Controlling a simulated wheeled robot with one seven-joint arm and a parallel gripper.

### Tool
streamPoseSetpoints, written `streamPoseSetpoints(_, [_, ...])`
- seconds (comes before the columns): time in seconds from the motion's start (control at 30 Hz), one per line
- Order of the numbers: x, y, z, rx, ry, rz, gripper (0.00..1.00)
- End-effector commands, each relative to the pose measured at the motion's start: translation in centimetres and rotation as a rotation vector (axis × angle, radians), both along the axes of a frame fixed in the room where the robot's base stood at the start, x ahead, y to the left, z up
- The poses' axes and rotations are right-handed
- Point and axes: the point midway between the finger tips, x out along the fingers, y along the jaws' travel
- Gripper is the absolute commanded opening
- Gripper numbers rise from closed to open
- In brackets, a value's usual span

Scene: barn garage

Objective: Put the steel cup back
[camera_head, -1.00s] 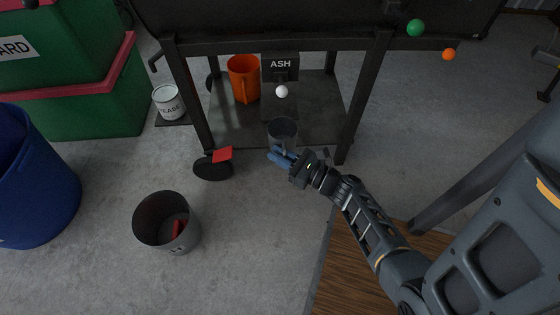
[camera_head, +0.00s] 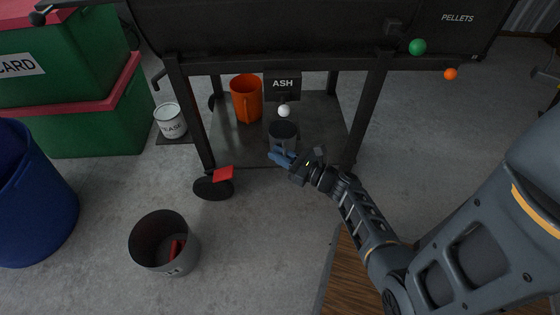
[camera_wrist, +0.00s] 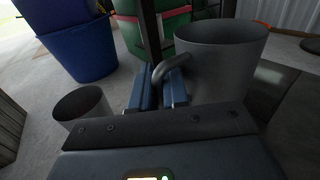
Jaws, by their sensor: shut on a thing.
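The steel cup (camera_head: 283,134) is a grey, open-topped cup at the front of the smoker's lower shelf (camera_head: 235,143). In the wrist view the cup (camera_wrist: 222,62) stands upright to the right of my fingers, with its handle (camera_wrist: 160,66) pointing left. My gripper (camera_head: 277,158) is at the front edge of the shelf. In the wrist view my gripper (camera_wrist: 160,88) has its blue fingers closed on the cup's handle. Whether the cup's base touches the shelf is hidden.
A grey bin (camera_head: 164,243) with a red thing inside stands on the floor. A black wheel (camera_head: 213,188) sits by the left leg (camera_head: 193,125).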

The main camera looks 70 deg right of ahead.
Motion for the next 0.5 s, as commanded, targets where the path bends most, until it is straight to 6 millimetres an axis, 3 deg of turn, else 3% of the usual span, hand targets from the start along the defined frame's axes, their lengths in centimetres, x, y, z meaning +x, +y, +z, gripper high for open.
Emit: streamPoseSetpoints(0.5, [1.5, -3.6, -0.1, -0.001, -0.002, -0.001, 0.00])
